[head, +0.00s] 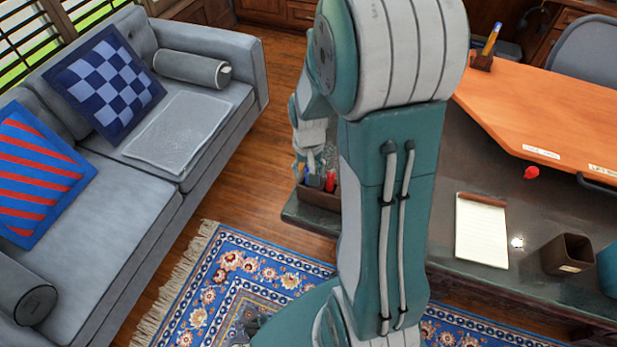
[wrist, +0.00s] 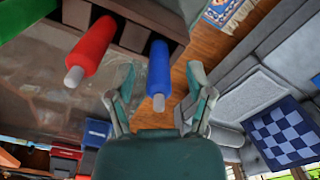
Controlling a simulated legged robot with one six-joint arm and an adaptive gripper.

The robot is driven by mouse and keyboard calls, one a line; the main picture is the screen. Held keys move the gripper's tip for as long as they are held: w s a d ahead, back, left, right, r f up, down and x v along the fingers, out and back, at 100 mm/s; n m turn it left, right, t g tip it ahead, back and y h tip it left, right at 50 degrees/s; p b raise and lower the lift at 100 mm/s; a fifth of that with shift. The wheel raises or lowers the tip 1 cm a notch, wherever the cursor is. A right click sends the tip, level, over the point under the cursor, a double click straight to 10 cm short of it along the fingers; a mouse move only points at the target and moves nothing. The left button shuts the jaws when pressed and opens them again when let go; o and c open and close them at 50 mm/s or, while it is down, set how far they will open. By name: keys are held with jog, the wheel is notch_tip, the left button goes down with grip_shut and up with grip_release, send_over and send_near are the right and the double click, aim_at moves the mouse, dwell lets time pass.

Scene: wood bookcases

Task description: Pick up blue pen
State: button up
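The blue pen (wrist: 158,72) stands in a dark brown holder (wrist: 135,38), its pale tip toward the wrist camera. In the head view the blue pen (head: 312,181) shows small beside a red pen (head: 330,181), above the brown holder (head: 322,198). My gripper (wrist: 160,76) is open, with the blue pen between its two fingers in the wrist view. Gaps show on both sides of the pen, and I see no contact. In the head view my gripper (head: 310,163) is just above the pens, pointing down. My arm hides part of the holder's right side.
The red pen (wrist: 92,48) is left of the blue one in the wrist view, with a green pen (wrist: 22,14) farther left. The dark desk (head: 445,200) holds a notepad (head: 482,232) and a brown cup (head: 568,255). A grey sofa (head: 110,230) stands left.

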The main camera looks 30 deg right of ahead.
grip_shut()
